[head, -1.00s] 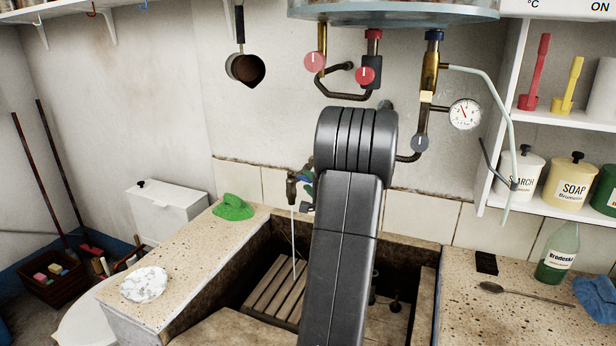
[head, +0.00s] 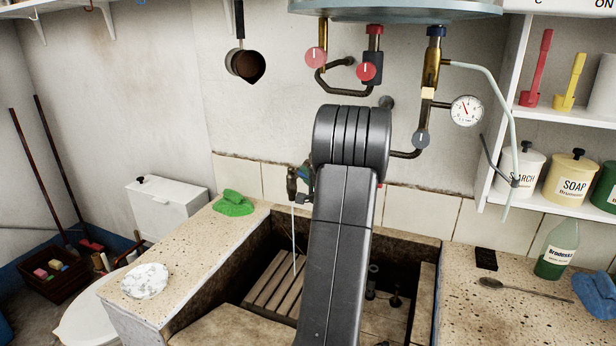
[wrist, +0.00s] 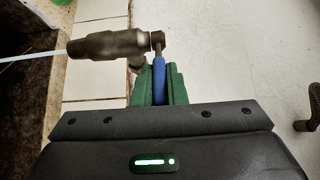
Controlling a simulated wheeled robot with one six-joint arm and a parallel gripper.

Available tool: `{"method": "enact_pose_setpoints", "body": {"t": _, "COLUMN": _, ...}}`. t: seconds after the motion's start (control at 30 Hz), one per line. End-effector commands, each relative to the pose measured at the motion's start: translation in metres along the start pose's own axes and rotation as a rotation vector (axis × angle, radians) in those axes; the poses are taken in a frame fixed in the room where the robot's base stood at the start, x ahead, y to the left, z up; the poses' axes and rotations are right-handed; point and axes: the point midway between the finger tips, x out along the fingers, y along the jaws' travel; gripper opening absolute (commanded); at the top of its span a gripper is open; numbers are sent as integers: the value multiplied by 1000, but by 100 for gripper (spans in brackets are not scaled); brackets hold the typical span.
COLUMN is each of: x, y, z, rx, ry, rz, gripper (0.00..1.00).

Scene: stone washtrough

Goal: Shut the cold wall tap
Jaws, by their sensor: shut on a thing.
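The cold wall tap (head: 292,185) is a dark metal tap on the tiled wall above the stone trough, left of my arm. A thin stream of water (head: 294,230) falls from its spout into the trough. In the wrist view the tap body (wrist: 108,45) lies at upper left with the pale stream leaving it to the left. Its blue lever (wrist: 159,72) stands between the green fingers of my gripper (wrist: 158,86), which is shut on it. In the head view my arm hides most of the gripper and the trough's middle.
The stone trough (head: 257,240) has wooden slats (head: 272,280) inside. Above hang pipes with red knobs (head: 366,71) and a gauge (head: 467,110). A green bottle (head: 557,252) and spoon (head: 520,287) are on the right ledge.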

Motion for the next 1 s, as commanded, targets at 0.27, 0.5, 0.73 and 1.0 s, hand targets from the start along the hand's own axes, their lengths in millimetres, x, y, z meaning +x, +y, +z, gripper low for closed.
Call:
{"method": "enact_pose_setpoints", "body": {"t": 0.27, "x": 5, "y": 5, "z": -10, "rx": -4, "ry": -154, "rz": -6, "gripper": 0}}
{"method": "enact_pose_setpoints", "body": {"t": 0.5, "x": 8, "y": 2, "z": -15, "rx": -1, "ry": -278, "rz": -3, "gripper": 0}}
{"method": "enact_pose_setpoints", "body": {"t": 0.73, "x": 8, "y": 0, "z": -16, "rx": 1, "ry": -296, "rz": 0, "gripper": 0}}
{"method": "enact_pose_setpoints", "body": {"t": 1.0, "x": 8, "y": 0, "z": -15, "rx": 0, "ry": -295, "rz": 0, "gripper": 33}}
